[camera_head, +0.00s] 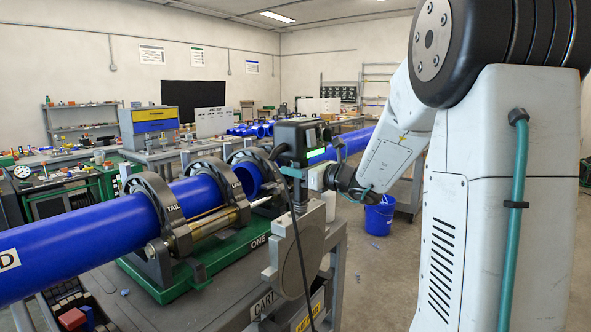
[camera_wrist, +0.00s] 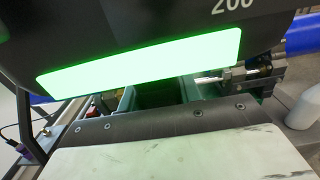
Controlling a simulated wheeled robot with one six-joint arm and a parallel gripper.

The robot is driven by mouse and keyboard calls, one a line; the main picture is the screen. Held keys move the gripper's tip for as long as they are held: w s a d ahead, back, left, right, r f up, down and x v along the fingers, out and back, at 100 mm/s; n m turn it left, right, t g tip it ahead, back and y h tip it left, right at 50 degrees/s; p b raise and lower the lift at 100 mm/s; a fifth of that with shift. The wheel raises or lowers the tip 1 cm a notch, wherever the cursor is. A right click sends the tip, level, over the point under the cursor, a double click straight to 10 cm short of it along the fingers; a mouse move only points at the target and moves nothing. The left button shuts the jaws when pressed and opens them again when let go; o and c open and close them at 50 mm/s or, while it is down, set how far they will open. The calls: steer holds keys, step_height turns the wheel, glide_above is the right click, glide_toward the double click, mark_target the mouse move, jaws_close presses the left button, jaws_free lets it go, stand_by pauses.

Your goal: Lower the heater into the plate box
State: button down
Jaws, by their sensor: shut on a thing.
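The heater (camera_head: 297,140) has a dark housing with a lit green panel, and a round grey plate hangs below it at the cart's end. My gripper (camera_head: 324,178) is shut on the heater beside the housing, just under the green panel. The heater's housing (camera_wrist: 140,60) fills the top of the wrist view, with the green panel and part of "200". The plate box (camera_head: 309,314), with a yellow label, is low at the cart's end. The heater's plate overlaps it in the picture. I cannot tell whether the plate's lower edge is inside. The fingertips are not clear in the wrist view.
A blue pipe (camera_head: 80,240) runs through the clamp rings of a green-based machine (camera_head: 200,275) on the cart, left of the heater. A dark cable hangs from the heater across its plate. A blue bucket (camera_head: 379,217) stands on open floor behind.

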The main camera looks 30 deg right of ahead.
mark_target(296, 186)
steer(key=shift+r, duration=0.1)
steer(key=shift+f, duration=1)
stand_by(0.6)
steer(key=shift+f, duration=1.45)
